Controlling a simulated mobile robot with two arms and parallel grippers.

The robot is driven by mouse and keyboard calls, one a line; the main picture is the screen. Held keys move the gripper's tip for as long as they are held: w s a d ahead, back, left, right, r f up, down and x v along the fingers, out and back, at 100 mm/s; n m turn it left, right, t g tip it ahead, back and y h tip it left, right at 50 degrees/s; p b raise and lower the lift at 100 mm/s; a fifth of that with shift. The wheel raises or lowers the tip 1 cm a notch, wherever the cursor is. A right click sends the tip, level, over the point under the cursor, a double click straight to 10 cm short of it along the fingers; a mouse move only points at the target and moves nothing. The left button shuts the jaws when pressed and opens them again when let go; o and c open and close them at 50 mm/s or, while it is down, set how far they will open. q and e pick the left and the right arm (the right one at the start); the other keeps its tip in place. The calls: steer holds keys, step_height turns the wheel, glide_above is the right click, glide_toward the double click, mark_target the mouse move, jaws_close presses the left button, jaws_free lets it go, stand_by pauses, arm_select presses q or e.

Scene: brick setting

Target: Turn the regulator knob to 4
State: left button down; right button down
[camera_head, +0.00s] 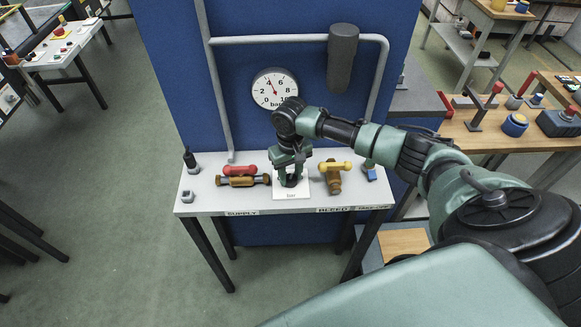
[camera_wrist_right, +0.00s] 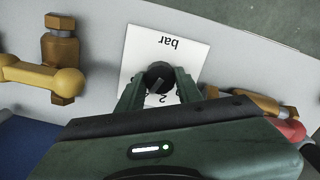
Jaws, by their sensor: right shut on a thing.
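The regulator knob (camera_wrist_right: 158,78) is a black round knob with a grey pointer line, on a white card marked "bar" (camera_wrist_right: 185,48). In the right wrist view the card appears upside down, and a digit 2 shows beside the knob. My right gripper (camera_wrist_right: 158,88) is shut on the knob, one finger on each side. In the head view the right gripper (camera_head: 291,178) hides the knob and most of the card. The round gauge (camera_head: 275,90) on the blue panel reads "bar"; its red-and-dark needle points up and left, near 4. My left gripper is not in view.
A red-handled brass valve (camera_head: 240,176) above the SUPPLY label lies left of the gripper. A yellow-handled brass valve (camera_head: 334,174) above the BLEED label stands close on its right. A dark bottle-like object (camera_head: 190,160) stands at the table's left. A grey pipe (camera_head: 212,85) runs up the panel.

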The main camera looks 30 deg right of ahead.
mark_target(291, 178)
stand_by(0.5)
steer(key=c, duration=0.9)
jaws_free()
steer(key=shift+c, duration=0.2)
steer(key=shift+r, duration=0.1)
step_height(291, 178, up, 8)
steer(key=shift+f+b, duration=0.2)
steer(key=shift+b, duration=0.7)
